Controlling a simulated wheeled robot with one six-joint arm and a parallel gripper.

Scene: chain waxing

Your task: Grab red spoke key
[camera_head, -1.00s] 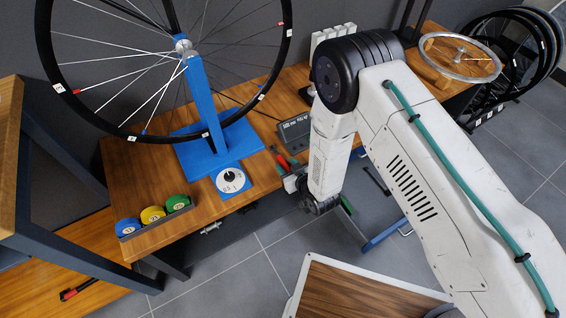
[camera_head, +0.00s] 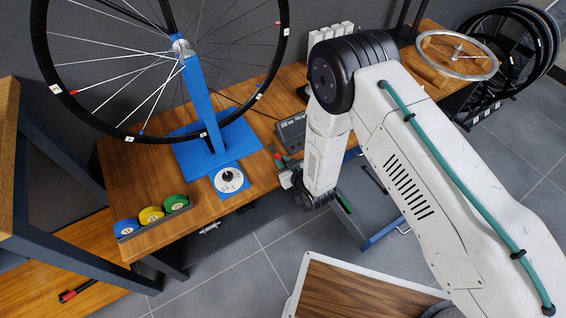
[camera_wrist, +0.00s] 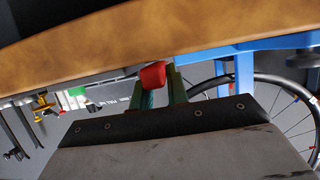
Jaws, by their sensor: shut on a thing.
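The red spoke key (camera_wrist: 152,75) shows in the wrist view as a small red block at the fingertips. My gripper (camera_wrist: 158,86) has green fingers and is shut on it. The key hangs close to a wooden edge in that view. In the head view my gripper (camera_head: 284,168) is small and partly hidden by my wrist, at the front edge of the workbench (camera_head: 150,175). A bit of red and green shows there, too small to tell apart clearly. The blue (camera_head: 126,227), yellow (camera_head: 151,215) and green (camera_head: 174,203) spoke keys sit in a dark holder at the bench's left front.
A blue truing stand (camera_head: 205,105) holds a large spoked wheel (camera_head: 45,75) on the bench. A white round dial (camera_head: 229,180) lies before it, and a grey device (camera_head: 291,132) stands beside my gripper. Open grey floor (camera_head: 225,270) lies in front.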

